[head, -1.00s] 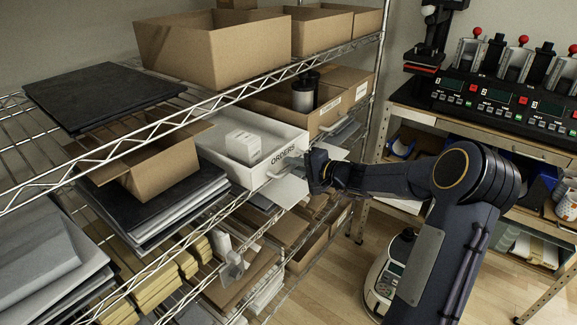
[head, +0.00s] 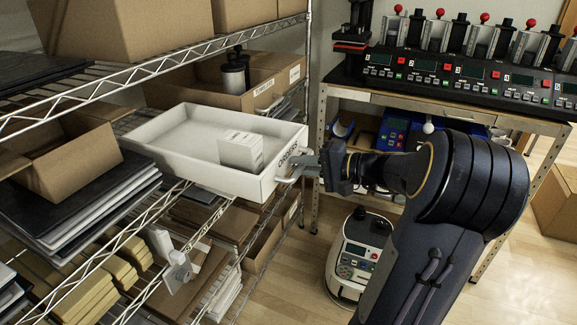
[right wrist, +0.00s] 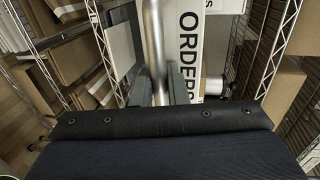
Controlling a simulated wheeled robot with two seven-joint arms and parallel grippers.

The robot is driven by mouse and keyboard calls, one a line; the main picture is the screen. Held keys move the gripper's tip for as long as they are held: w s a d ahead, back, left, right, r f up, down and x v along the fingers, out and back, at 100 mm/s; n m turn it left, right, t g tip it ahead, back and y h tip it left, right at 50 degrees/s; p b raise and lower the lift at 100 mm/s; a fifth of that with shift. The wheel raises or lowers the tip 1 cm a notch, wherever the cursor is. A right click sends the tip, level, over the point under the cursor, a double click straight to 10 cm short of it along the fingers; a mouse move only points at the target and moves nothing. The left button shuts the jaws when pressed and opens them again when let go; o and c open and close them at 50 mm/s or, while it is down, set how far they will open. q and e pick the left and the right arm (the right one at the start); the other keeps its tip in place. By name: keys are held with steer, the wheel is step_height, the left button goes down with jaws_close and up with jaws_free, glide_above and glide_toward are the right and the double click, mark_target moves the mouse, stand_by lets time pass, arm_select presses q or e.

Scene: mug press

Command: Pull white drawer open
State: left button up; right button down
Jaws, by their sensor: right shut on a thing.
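The white drawer (head: 185,168), an open tray marked ORDERS on its front, juts out from the middle shelf of the wire rack. A small white box (head: 240,151) stands inside it, near the front. My right gripper (head: 303,168) is shut on the drawer's handle (head: 286,180) at the front face. In the right wrist view the metal handle bar (right wrist: 153,40) runs between the gripper fingers (right wrist: 160,92), beside the ORDERS front (right wrist: 190,45). The fingers partly cover the handle in the head view. My left gripper is not in view.
Cardboard boxes (head: 255,88) stand behind the drawer, and an open carton (head: 70,155) is to its left. A bench (head: 440,105) with several mug presses is at the back right.

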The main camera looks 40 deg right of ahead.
steer(key=shift+s, duration=0.3)
steer(key=c, duration=1.5)
jaws_free()
steer(key=shift+c, duration=0.2)
steer(key=shift+d, duration=0.1)
steer(key=v, duration=0.7)
steer(key=shift+s+d+b, duration=0.15)
steer(key=shift+s+b, duration=0.2)
steer(key=shift+b, duration=0.1)
